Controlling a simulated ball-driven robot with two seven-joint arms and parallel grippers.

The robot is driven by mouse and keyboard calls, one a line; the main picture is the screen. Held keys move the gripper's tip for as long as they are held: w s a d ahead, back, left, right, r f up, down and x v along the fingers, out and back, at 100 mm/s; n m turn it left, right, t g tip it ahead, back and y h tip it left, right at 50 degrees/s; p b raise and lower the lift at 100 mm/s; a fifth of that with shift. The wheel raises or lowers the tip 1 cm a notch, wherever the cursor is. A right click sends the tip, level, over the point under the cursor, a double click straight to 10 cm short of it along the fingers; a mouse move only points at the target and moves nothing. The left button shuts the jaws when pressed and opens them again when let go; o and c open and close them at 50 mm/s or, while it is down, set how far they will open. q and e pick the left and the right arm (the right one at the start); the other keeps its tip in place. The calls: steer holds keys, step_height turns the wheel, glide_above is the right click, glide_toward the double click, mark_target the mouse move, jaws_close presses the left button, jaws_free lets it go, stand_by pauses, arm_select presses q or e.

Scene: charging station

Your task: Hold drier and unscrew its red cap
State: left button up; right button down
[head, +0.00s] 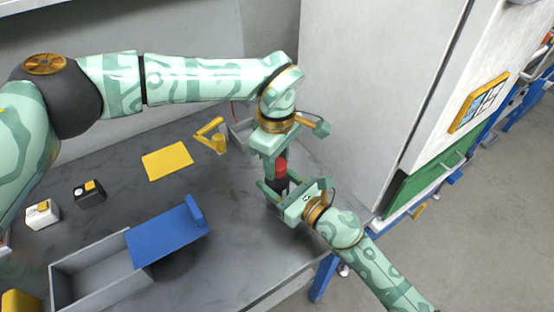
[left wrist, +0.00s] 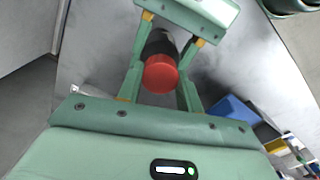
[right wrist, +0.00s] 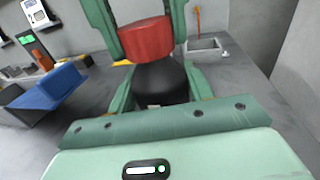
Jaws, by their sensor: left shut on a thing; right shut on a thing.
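The drier (head: 281,184) is a dark, rounded body with a red cap (head: 280,166) on its upper end. My left gripper (head: 276,160) comes from above and is shut on the red cap; the cap's round end faces the camera between its fingers in the left wrist view (left wrist: 161,75). My right gripper (head: 280,187) comes from the lower right and is shut on the dark body, which also shows in the right wrist view (right wrist: 160,82). The cap sits against the body, with no clear gap. The fingers hide parts of both.
The grey table carries a blue-lidded grey box (head: 90,272), a yellow plate (head: 167,161), a yellow bracket (head: 210,135), and small black (head: 90,191) and white (head: 42,214) devices. A tall white cabinet (head: 365,80) stands close on the right.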

arm_select(q)
steer(key=n, duration=0.6)
steer(key=shift+n, duration=0.3)
steer(key=n, duration=1.2)
steer(key=shift+r+n, duration=0.1)
steer(key=shift+n, duration=0.3)
steer(key=n, duration=1.4)
steer(key=shift+n, duration=0.4)
steer(key=shift+r, duration=0.15)
